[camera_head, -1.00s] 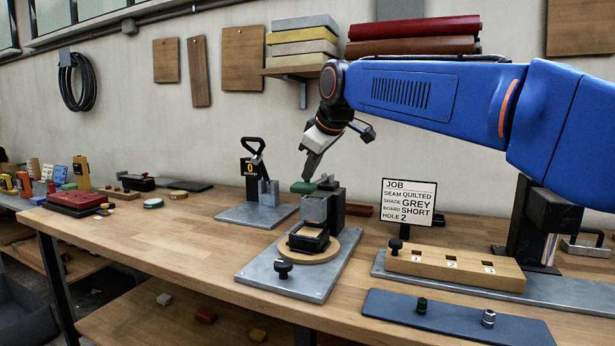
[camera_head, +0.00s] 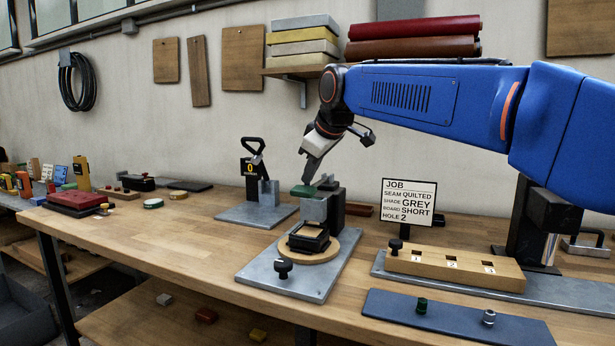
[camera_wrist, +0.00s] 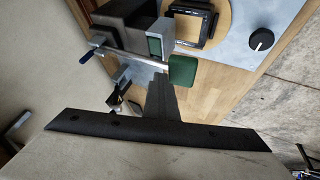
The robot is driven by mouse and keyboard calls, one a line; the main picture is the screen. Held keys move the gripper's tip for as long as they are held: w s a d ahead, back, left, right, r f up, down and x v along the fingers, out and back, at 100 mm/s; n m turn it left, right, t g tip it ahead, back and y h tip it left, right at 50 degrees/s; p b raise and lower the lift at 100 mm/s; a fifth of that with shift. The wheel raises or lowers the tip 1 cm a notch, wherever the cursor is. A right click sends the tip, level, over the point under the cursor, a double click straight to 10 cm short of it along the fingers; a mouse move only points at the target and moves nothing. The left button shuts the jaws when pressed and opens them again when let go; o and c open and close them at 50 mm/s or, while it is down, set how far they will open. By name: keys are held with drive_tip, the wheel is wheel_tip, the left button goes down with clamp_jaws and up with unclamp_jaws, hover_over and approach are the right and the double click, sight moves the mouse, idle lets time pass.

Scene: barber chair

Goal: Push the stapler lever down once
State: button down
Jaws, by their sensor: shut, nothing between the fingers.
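The stapler (camera_head: 314,209) is a grey block on a dark post, over a metal base plate. Its lever carries a green pad (camera_head: 303,191) on top, and the pad also shows in the wrist view (camera_wrist: 183,70). My gripper (camera_head: 308,181) is shut and empty, pointing down with its tips at the green pad and seeming to touch it. In the wrist view the shut fingers (camera_wrist: 164,84) end beside the pad. A small black frame (camera_head: 308,238) lies on a round wooden disc below the stapler head.
A press with a black handle (camera_head: 254,146) and a counter reading 0 stands to the left. A job sign (camera_head: 408,202) and a wooden block with numbered holes (camera_head: 455,267) are to the right. A black knob (camera_head: 283,268) sits at the base plate's front.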

idle(0.4)
drive_tip(key=shift+w+d+r, duration=0.1)
drive_tip(key=shift+w+r, duration=0.05)
drive_tip(key=shift+r, duration=0.85)
drive_tip(key=shift+w+r, duration=0.15)
drive_tip(key=shift+r, duration=0.8)
drive_tip(key=shift+r, duration=0.1)
drive_tip(key=shift+w+d+r, duration=0.1)
drive_tip(key=shift+w+r, duration=0.1)
drive_tip(key=shift+r, duration=1)
drive_tip(key=shift+w+d+r, duration=0.1)
drive_tip(key=shift+w+r, duration=0.1)
drive_tip(key=shift+r, duration=1)
